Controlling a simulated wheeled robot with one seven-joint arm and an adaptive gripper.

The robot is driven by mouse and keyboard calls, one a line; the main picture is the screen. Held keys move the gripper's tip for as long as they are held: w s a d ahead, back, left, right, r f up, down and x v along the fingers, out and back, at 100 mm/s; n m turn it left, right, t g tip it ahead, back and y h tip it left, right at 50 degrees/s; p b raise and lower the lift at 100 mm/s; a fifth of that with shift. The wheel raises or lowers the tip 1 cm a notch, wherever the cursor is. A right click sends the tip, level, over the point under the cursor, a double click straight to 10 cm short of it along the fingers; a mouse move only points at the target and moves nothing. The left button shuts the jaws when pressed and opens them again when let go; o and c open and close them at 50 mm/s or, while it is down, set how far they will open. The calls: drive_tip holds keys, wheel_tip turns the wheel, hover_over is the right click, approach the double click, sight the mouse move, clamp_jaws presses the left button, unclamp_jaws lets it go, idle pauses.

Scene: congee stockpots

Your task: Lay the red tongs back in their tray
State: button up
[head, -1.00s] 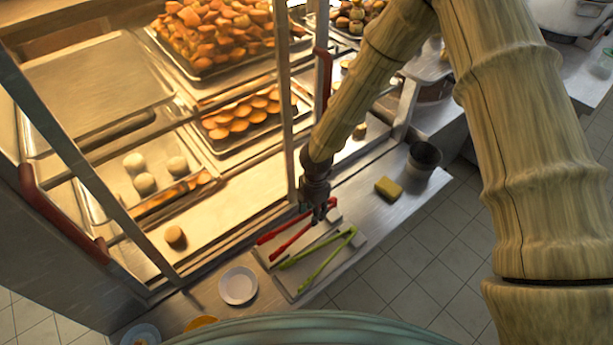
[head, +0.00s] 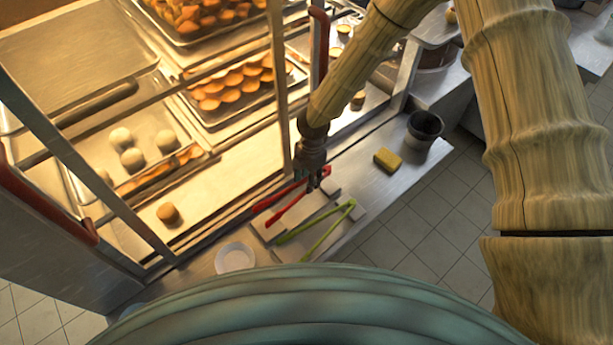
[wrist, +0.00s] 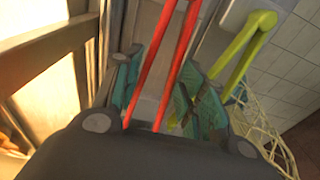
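The red tongs (head: 282,211) lie over the left part of a flat metal tray (head: 322,215) on the counter, arms spread in a narrow V. My gripper (head: 315,182) is at their right end. In the wrist view the two red arms (wrist: 166,75) run between my teal finger pads (wrist: 160,95), which sit close against both sides, so my gripper looks shut on the tongs. Whether the tongs touch the tray or hang just above it is hard to tell. Green tongs (head: 318,226) lie on the tray to the right of the red ones.
A glass-fronted warming case with a metal frame (head: 283,100) stands close behind the tray. A white plate (head: 235,258) is left of the tray. A yellow sponge (head: 387,160) and a dark cup (head: 424,130) stand to the right, with bare counter between.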

drive_tip(key=shift+f+b, duration=1.45)
drive_tip(key=shift+f, duration=1.3)
drive_tip(key=shift+o, duration=0.5)
drive_tip(key=o, duration=0.5)
drive_tip(key=shift+r, duration=0.1)
drive_tip(key=r, duration=0.7)
drive_tip(key=d+r, duration=0.1)
drive_tip(key=r, duration=0.3)
drive_tip(key=shift+w+r, duration=0.35)
drive_tip(key=shift+a, duration=0.1)
